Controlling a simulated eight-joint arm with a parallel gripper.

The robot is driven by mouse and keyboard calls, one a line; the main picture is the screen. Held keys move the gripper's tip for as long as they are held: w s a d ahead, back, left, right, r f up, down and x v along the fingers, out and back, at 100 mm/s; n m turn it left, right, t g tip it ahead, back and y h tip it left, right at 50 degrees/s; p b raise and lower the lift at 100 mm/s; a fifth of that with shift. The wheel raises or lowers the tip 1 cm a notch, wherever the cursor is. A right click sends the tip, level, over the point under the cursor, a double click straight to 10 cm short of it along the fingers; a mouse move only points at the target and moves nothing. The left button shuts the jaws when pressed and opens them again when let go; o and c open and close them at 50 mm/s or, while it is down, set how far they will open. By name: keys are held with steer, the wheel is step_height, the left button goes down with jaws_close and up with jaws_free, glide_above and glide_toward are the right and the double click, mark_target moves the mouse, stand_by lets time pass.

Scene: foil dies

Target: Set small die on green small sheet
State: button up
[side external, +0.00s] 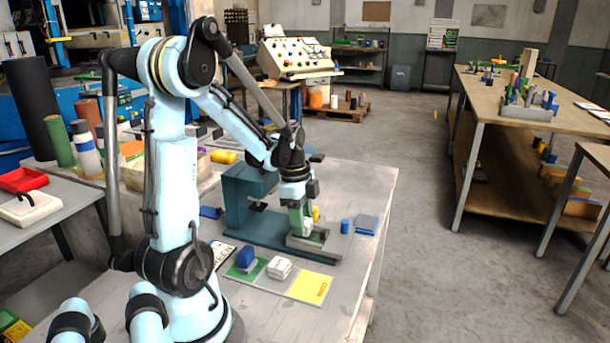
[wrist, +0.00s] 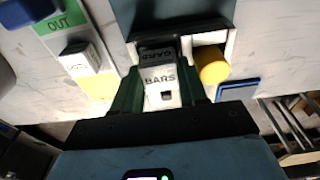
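My gripper (wrist: 158,92) has its green fingers on both sides of a pale block marked "BARS" (wrist: 162,84) and appears shut on it, low at the press bed. The block partly shows beside the fingers in the side view (side external: 308,226). The green sheet (side external: 234,272) lies on the table in front of the press, with a blue-topped block (side external: 246,257) on it. Its "OUT" lettering shows in the wrist view (wrist: 62,22). A white block (side external: 279,267) sits to its right; the wrist view shows it too (wrist: 80,58). I cannot tell the dies' sizes exactly.
The teal press (side external: 243,205) stands close behind my gripper. A yellow cylinder (wrist: 211,64) stands beside the held block. A yellow sheet (side external: 309,288) lies near the table's front.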

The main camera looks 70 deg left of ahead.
steer(key=shift+o, duration=0.8)
steer(key=shift+w+f, duration=0.1)
steer(key=shift+f, duration=0.15)
steer(key=shift+r, duration=0.1)
step_height(320, 180, up, 12)
steer(key=s+a+r, duration=0.1)
steer(key=w+d+f+n+t, duration=0.1)
steer(key=d+n+t, duration=0.1)
steer(key=d, duration=0.5)
steer(key=w+d+f+n+t, duration=0.1)
steer(key=d+n+t, duration=0.1)
steer(key=d+n, duration=0.2)
steer(key=d+f+n+t+y, duration=0.1)
steer(key=d+f+n+t, duration=0.1)
steer(key=d, duration=0.8)
steer(key=shift+w+n, duration=0.4)
steer(key=shift+n, duration=0.1)
